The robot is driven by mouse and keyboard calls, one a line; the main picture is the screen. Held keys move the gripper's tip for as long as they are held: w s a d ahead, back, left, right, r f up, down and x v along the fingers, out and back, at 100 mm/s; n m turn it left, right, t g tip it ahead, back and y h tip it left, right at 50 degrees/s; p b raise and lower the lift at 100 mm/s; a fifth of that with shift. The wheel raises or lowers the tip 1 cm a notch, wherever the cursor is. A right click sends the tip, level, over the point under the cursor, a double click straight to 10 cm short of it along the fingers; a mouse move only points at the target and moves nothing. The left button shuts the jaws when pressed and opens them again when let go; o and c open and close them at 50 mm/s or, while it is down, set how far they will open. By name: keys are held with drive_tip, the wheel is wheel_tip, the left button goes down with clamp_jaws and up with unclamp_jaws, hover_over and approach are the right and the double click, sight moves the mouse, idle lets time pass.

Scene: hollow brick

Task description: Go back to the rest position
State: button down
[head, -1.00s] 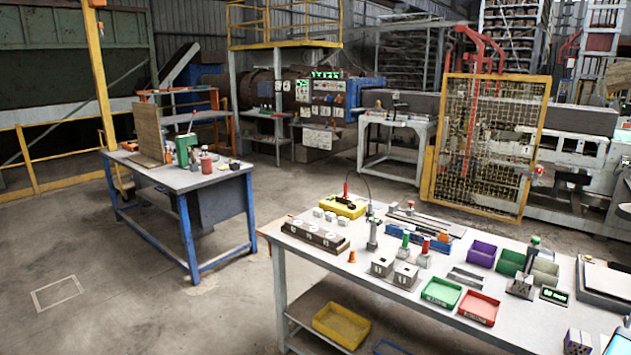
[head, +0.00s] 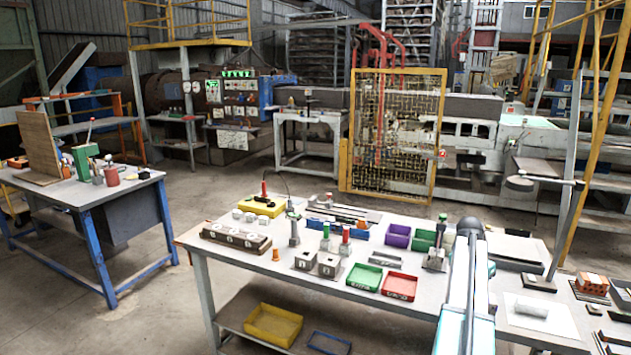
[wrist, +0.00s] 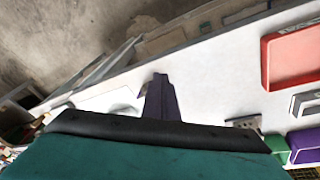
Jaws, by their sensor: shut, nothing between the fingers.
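My arm reaches into the head view from the bottom right, over the right part of the workbench (head: 225,250). Its dark far end is in front of the bench items, and the fingers cannot be made out there. In the wrist view my gripper (wrist: 158,85) shows as a dark purplish shape at the middle, shut and empty. It is over the pale bench top, near the bench edge. A teal and black part of my arm fills the bottom of that view.
On the bench are a green tray (head: 363,278), a red tray (head: 399,285), a purple bin (head: 398,236) and a brick piece (head: 592,282) at the right. A lamp (head: 520,183) stands behind. A blue-legged table (head: 90,195) is at left, with clear floor between.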

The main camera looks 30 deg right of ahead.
drive_tip(key=w+a+f, duration=0.1)
drive_tip(key=a+f, duration=0.2)
drive_tip(key=w+a+f+n, duration=0.1)
drive_tip(key=w+a+f, duration=0.1)
drive_tip(key=a+f, duration=0.1)
drive_tip(key=w+a+f+n, duration=0.1)
drive_tip(key=a+f, duration=0.2)
drive_tip(key=shift+w+a+f+y, duration=0.2)
drive_tip(key=shift+w+y, duration=0.05)
drive_tip(key=shift+y, duration=0.15)
drive_tip(key=a+f+n+g+y+b, duration=0.1)
drive_tip(key=a+f+n, duration=0.2)
drive_tip(key=a+f, duration=0.9)
drive_tip(key=a+f+n+y+b, duration=0.1)
drive_tip(key=a+f+n, duration=0.3)
drive_tip(key=a+f, duration=0.85)
drive_tip(key=s+a+f+n+g, duration=0.1)
drive_tip(key=s+a+f+n, duration=0.1)
drive_tip(key=s+a+f, duration=0.2)
drive_tip(key=s+a+f+n+g, duration=0.1)
drive_tip(key=s+a+f+n, duration=0.2)
drive_tip(key=s+a, duration=0.8)
drive_tip(key=s+a+f+n+g+b, duration=0.1)
drive_tip(key=s+a+f+n, duration=0.2)
drive_tip(key=s+a, duration=0.4)
drive_tip(key=a+f, duration=0.1)
drive_tip(key=a, duration=0.7)
drive_tip(key=shift+s+a+f+g, duration=0.3)
drive_tip(key=shift+a+f+g, duration=0.05)
drive_tip(key=shift+f+g, duration=0.05)
